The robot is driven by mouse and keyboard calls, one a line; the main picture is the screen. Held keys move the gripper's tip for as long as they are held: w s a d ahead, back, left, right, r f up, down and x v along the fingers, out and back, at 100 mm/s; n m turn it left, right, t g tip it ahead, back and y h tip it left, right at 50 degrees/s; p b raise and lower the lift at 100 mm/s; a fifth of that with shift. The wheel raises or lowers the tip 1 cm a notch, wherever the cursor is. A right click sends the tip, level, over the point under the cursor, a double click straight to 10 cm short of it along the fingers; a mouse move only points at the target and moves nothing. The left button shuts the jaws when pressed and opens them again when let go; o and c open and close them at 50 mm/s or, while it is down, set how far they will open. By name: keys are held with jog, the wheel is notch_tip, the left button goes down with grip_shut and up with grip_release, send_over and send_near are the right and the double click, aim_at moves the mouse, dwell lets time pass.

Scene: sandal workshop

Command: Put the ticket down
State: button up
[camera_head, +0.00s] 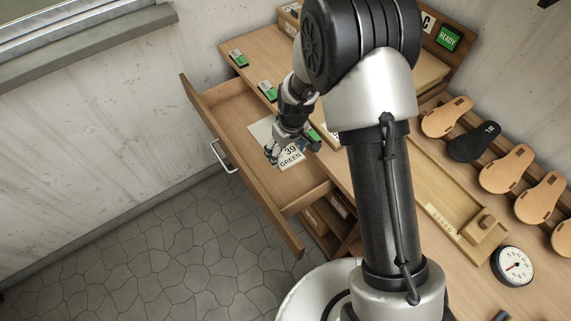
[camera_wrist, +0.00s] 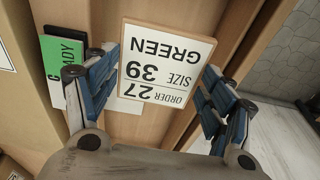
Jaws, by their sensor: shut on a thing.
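The ticket (camera_head: 291,157) is a white card printed ORDER 27, SIZE 39, GREEN. My gripper (camera_head: 278,147) is shut on it and holds it over the open wooden drawer (camera_head: 232,112). In the wrist view the ticket (camera_wrist: 168,62) lies between the blue finger pads of my gripper (camera_wrist: 160,85), with its print upside down. Whether the ticket touches the drawer floor I cannot tell. A paler sheet (camera_head: 261,129) lies in the drawer, partly hidden behind my gripper.
Green-and-white tags (camera_head: 238,58) stand along the bench edge; a READY one (camera_wrist: 66,68) is close beside my gripper. Sandal soles (camera_head: 507,168), a wooden tray (camera_head: 432,190) and a dial gauge (camera_head: 512,266) are at right. The drawer's near part is clear.

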aim_at(285, 178)
notch_tip(285, 178, down, 14)
jog(key=b, duration=0.3)
jog(key=shift+f, duration=0.2)
jog(key=shift+f, duration=0.25)
jog(key=o, duration=0.8)
jog(key=shift+r, duration=0.1)
jog(key=r+p, duration=0.1)
jog(key=r, duration=0.3)
jog(key=s+r+p, duration=0.1)
jog(key=r, duration=0.3)
jog(key=d+r, duration=0.1)
jog(key=r, duration=0.3)
jog(key=shift+s+r+p, duration=0.2)
jog(key=shift+p, duration=0.2)
